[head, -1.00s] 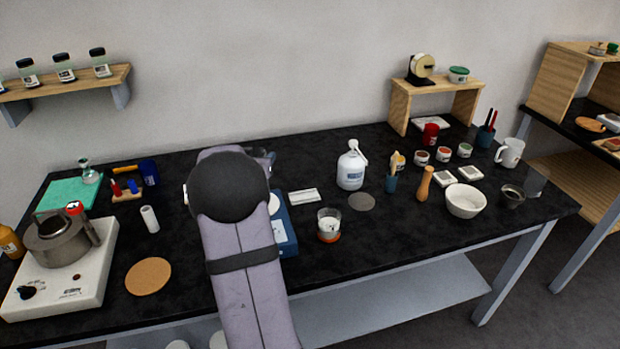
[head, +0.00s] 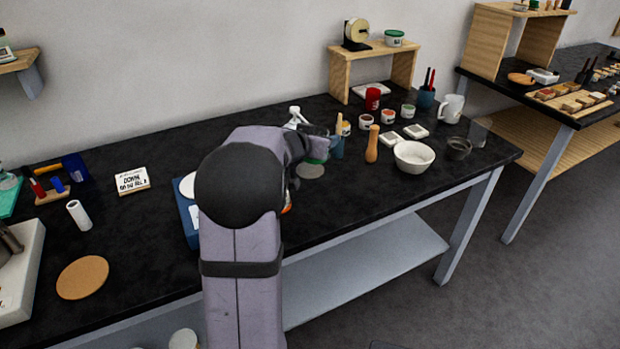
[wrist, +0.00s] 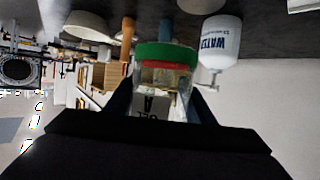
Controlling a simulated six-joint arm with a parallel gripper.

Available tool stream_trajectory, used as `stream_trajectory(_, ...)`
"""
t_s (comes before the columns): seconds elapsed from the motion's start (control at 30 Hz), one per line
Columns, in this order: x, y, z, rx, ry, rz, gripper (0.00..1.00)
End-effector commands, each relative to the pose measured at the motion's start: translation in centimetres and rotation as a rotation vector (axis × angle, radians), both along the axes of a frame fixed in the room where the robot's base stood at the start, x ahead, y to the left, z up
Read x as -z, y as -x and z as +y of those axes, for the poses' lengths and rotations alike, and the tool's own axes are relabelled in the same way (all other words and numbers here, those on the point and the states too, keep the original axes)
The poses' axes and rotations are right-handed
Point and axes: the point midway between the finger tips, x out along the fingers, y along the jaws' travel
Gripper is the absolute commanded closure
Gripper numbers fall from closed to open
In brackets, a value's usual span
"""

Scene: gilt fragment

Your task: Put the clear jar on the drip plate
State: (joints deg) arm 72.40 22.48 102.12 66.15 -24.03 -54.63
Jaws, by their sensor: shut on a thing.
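My gripper (wrist: 158,100) is shut on a clear jar (wrist: 160,75), which has a see-through body, a pale label, a red band and a green end. The wrist view is upside down, and the green end points toward the table side. In the head view my arm hides most of the jar; a bit of green (head: 318,152) shows by the gripper (head: 308,148). A flat grey disc (head: 311,171), which looks like the drip plate, lies on the black table just below it in the picture. I cannot tell the height between them.
A white water bottle (head: 296,116), also in the wrist view (wrist: 219,42), stands close by behind the gripper. A tool cup (head: 337,148), a wooden handle (head: 372,145) and a white bowl (head: 413,157) are to the right. A blue scale (head: 186,212) is left of my arm.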

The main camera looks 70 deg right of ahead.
Motion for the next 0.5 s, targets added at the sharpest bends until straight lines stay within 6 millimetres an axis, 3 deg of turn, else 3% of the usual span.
stream_trajectory(0.03,0.5,2.0,-0.1,0.024,0.004,0.000,0.79)
stream_trajectory(0.2,1.3,7.0,-0.1,0.065,0.003,-0.001,0.79)
stream_trajectory(0.33,1.8,10.1,0.3,0.081,0.003,0.001,0.79)
stream_trajectory(0.5,2.4,12.5,0.8,0.084,0.003,0.002,0.79)
